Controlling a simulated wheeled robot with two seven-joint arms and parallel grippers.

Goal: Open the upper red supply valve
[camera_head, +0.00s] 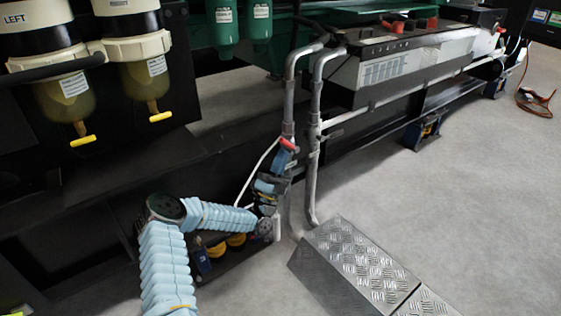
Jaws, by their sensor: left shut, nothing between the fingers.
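A small red valve handle (288,144) shows on the grey vertical pipe (289,105), low in the middle of the head view. My left arm, in a light blue ribbed sleeve, comes in from the bottom left and bends toward this pipe. My left gripper (279,168) is at the pipe, just below the red handle. It is shut with nothing between its fingers. Its tips look very close to the handle, but I cannot tell whether they touch it. The gripper hides the pipe and any fittings behind it. My right gripper is not in view.
A second grey pipe (315,150) stands just right of the first. A metal tread-plate step (352,262) is on the floor at the lower right. Filter bowls with yellow drain taps (83,141) hang at the upper left. Grey floor (470,200) is clear at the right.

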